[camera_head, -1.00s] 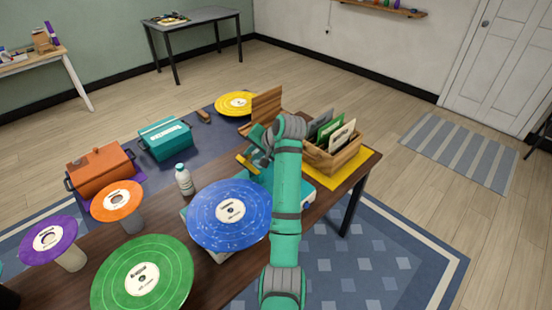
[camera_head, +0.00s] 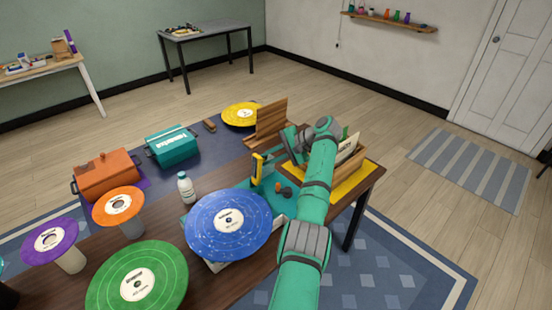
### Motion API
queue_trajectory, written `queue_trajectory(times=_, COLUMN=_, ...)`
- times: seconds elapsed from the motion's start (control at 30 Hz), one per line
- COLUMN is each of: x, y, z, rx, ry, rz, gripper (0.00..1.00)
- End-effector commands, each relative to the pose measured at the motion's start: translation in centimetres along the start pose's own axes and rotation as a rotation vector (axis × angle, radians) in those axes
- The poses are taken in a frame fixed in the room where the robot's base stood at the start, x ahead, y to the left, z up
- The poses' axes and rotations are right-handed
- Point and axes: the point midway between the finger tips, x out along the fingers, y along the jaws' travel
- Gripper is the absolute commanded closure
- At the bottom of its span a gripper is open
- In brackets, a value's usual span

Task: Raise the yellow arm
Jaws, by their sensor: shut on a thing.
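The yellow arm (camera_head: 258,167) stands steeply upright at the back of the teal record player (camera_head: 262,194), beside the blue record (camera_head: 203,234). My gripper (camera_head: 278,152) is at the upper end of the yellow arm, to its right, and is shut on it. My own wrist and the small size hide the exact contact of the fingertips. The blue record lies at the left of the player, and an orange and dark knob (camera_head: 283,190) shows on the player's right part.
A wooden crate (camera_head: 340,178) with record sleeves stands right behind my arm, and an upright wooden board (camera_head: 271,122) stands behind the gripper. A white bottle (camera_head: 186,188), green record (camera_head: 160,291) and orange record (camera_head: 103,212) stand left. Floor at right is open.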

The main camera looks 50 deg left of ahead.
Motion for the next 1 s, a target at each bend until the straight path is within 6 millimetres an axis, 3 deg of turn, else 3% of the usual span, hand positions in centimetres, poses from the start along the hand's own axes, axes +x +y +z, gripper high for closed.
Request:
queue_trajectory(times=0.9, x=0.19, y=0.5, z=-0.18, rx=0.063, ry=-0.067, rz=-0.026, gripper=1.0)
queue_trajectory(times=0.93, x=0.19, y=0.5, z=-0.18, rx=0.063, ry=-0.067, rz=-0.026, gripper=0.8)
queue_trajectory(times=1.0, x=0.2, y=0.51, z=-0.17, rx=0.063, ry=-0.067, rz=-0.026, gripper=0.66)
